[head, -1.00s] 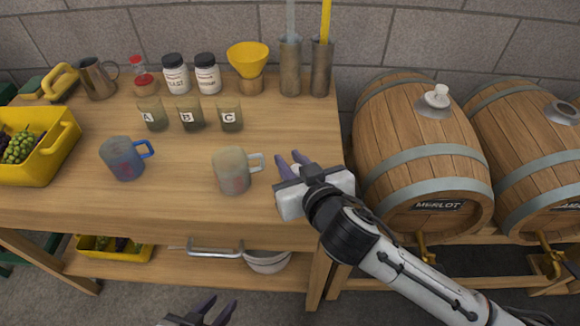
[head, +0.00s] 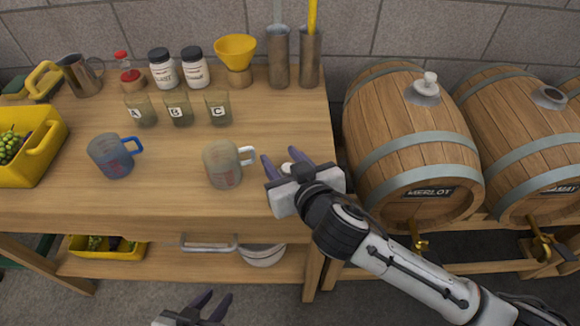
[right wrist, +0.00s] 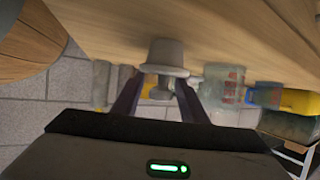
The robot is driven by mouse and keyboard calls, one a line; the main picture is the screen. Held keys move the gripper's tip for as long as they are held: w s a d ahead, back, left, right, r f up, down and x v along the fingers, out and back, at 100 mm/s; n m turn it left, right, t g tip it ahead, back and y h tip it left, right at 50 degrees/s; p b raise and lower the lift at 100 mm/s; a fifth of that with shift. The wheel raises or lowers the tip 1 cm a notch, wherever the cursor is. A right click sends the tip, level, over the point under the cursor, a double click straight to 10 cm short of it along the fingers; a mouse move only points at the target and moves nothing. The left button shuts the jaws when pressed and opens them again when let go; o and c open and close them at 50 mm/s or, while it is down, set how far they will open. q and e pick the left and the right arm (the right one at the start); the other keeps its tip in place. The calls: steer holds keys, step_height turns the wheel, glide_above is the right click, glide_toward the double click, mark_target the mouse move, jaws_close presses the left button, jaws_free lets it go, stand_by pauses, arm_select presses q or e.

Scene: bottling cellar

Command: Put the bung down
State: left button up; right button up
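The pale bung (head: 288,167) is near the right edge of the wooden table, mostly hidden by my right gripper (head: 281,165). My left gripper (head: 208,306) is open and empty at the bottom of the head view, below the table's front edge.
A glass mug (head: 223,165) stands just left of my right gripper, and a blue-handled mug (head: 108,157) farther left. Beakers A, B and C stand behind. The Merlot barrel (head: 410,140) beyond the table's right edge has a white bung on top; the neighbouring barrel (head: 515,140) shows a dark opening.

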steer(key=v, duration=1.1)
steer(key=shift+s+d+r, duration=0.1)
steer(key=shift+s+r, duration=0.15)
steer(key=shift+s, duration=0.1)
stand_by(0.7)
